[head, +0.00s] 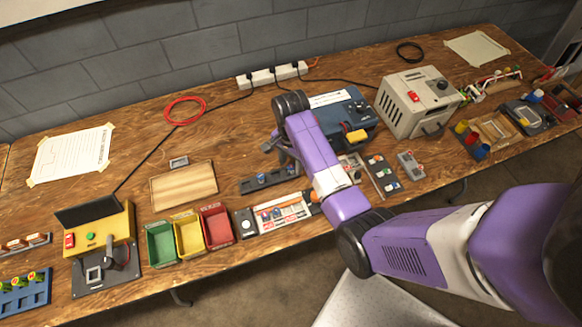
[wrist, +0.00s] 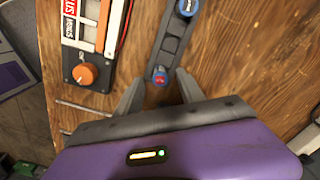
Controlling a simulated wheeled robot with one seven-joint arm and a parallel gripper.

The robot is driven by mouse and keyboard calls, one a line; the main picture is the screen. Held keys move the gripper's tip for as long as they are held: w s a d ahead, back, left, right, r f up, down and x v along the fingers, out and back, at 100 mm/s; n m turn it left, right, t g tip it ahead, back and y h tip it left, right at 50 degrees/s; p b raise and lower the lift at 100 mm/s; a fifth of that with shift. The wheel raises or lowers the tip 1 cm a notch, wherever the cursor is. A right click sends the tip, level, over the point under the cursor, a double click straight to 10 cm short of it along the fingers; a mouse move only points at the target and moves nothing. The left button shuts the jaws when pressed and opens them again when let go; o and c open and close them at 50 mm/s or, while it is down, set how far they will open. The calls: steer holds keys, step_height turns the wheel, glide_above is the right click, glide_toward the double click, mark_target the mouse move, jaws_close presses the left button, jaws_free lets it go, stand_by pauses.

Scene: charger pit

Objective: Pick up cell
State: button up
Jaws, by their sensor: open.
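A cell (wrist: 160,76) with a blue rim and a red centre sits upright in the near end of a dark narrow rack (wrist: 174,42) in the wrist view. Another cell (wrist: 188,6), with a blue top, sits at the rack's far end. The rack also shows in the head view (head: 258,184), left of my arm, with small blue tops on it. My gripper (wrist: 158,88) is open and empty; its two grey fingertips stand on either side of the near cell's end of the rack. I cannot tell the height gap between them. In the head view my gripper is partly hidden by my wrist.
A panel with an orange knob (wrist: 86,74) lies left of the rack. Beyond my wrist is a blue device (head: 340,112), with a beige box (head: 415,100) to its right. Green, yellow and red bins (head: 189,234) stand at the front edge. Bare wood lies right of the rack (wrist: 255,60).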

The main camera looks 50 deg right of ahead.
steer(key=shift+f, duration=0.65)
jaws_close()
steer(key=shift+r, duration=0.2)
